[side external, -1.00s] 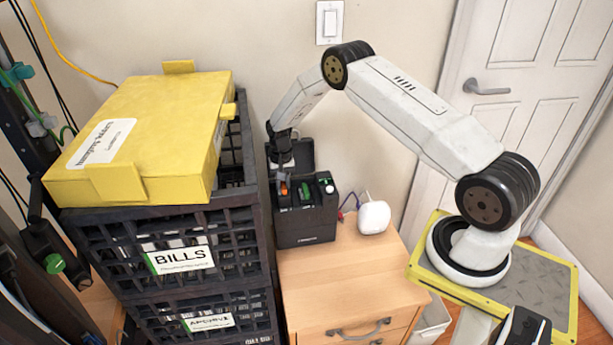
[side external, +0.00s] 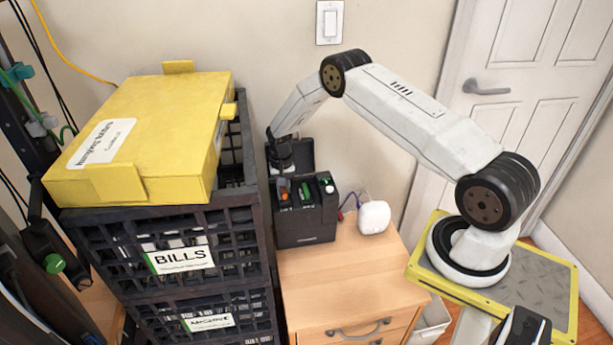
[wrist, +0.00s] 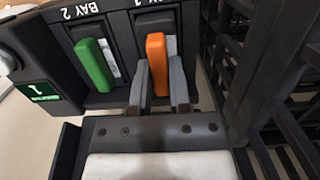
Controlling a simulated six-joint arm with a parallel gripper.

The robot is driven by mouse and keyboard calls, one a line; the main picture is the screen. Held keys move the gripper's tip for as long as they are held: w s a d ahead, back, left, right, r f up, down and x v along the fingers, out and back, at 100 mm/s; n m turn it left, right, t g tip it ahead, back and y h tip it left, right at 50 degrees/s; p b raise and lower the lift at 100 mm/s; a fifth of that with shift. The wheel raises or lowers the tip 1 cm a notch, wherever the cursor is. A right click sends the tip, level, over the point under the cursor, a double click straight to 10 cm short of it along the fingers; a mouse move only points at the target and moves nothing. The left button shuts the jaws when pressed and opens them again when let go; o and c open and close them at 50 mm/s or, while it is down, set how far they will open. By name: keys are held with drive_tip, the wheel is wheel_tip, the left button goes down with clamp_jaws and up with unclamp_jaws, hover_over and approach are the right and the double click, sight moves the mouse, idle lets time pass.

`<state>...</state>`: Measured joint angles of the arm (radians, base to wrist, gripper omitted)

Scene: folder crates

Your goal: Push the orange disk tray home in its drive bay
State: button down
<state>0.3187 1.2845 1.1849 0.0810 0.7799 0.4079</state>
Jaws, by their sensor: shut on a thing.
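The orange disk tray (wrist: 158,62) shows its upright orange handle in the bay to the right of bay 2 in the wrist view. It is small in the side view (side external: 284,196). My gripper (wrist: 161,95) has one grey finger on each side of the handle and is shut on it. In the side view my gripper (side external: 284,182) is over the left end of the black drive unit (side external: 306,233). The fingers hide parts of the tray's face, so I cannot tell how deep it sits.
A green-handled tray (wrist: 92,64) sits in bay 2, left of the orange one. A black slatted crate (side external: 165,240) stands close on the left, with a yellow box (side external: 150,125) on top. A white device (side external: 374,217) sits on the wooden cabinet (side external: 345,285) to the right.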

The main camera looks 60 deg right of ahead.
drive_tip(key=shift+f, duration=0.65)
drive_tip(key=shift+c, duration=2.4)
unclamp_jaws()
drive_tip(key=shift+w+d+r, duration=0.1)
drive_tip(key=shift+r, duration=2.4)
drive_tip(key=shift+w+d+r, duration=0.1)
drive_tip(key=shift+r, duration=2.4)
